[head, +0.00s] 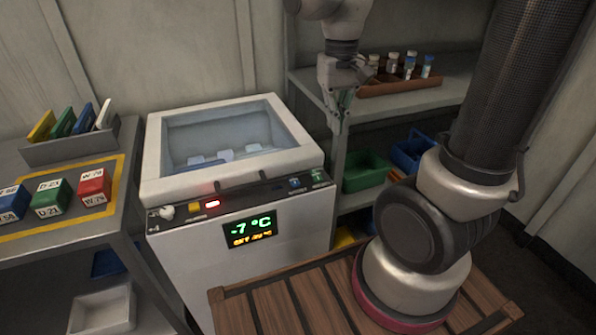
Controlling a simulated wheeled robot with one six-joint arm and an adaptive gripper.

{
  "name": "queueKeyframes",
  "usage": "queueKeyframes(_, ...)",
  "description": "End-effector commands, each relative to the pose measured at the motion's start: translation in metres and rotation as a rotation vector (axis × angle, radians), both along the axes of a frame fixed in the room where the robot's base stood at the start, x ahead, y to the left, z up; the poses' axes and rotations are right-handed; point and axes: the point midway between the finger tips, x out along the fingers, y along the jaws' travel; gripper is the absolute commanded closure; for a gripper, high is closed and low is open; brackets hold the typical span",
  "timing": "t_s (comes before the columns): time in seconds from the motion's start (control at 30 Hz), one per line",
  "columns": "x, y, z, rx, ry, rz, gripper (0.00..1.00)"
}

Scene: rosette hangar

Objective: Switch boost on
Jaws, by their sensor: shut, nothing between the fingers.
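A white chest freezer (165,160) stands in the middle, with a dark control strip along its front top edge. On the strip are a white knob or switch (167,212), a yellow button (194,207), a lit red lamp (212,203), a blue control (295,184) and a green control (317,176). The labels are too small to read, so I cannot tell which is boost. The display (250,228) below shows -7 °C in green above a smaller amber line. My gripper (337,128) is shut and empty, pointing down above and right of the freezer, apart from the strip.
A left bench (70,237) holds coloured labelled blocks and a rack of coloured plates. A right shelf (450,93) bears a brown tray (400,86) of vials. Green and blue bins (365,172) sit below it. A slatted wooden platform (290,305) lies in front.

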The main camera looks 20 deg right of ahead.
Motion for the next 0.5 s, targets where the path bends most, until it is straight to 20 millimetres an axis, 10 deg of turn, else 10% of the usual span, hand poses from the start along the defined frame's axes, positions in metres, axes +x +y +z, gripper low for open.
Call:
queueKeyframes(0.23, 0.073, 0.046, -0.062, -0.108, 0.123, -0.697, 1.00)
queueKeyframes(0.5, 0.101, 0.054, -0.056, -0.130, 0.076, -1.338, 1.00)
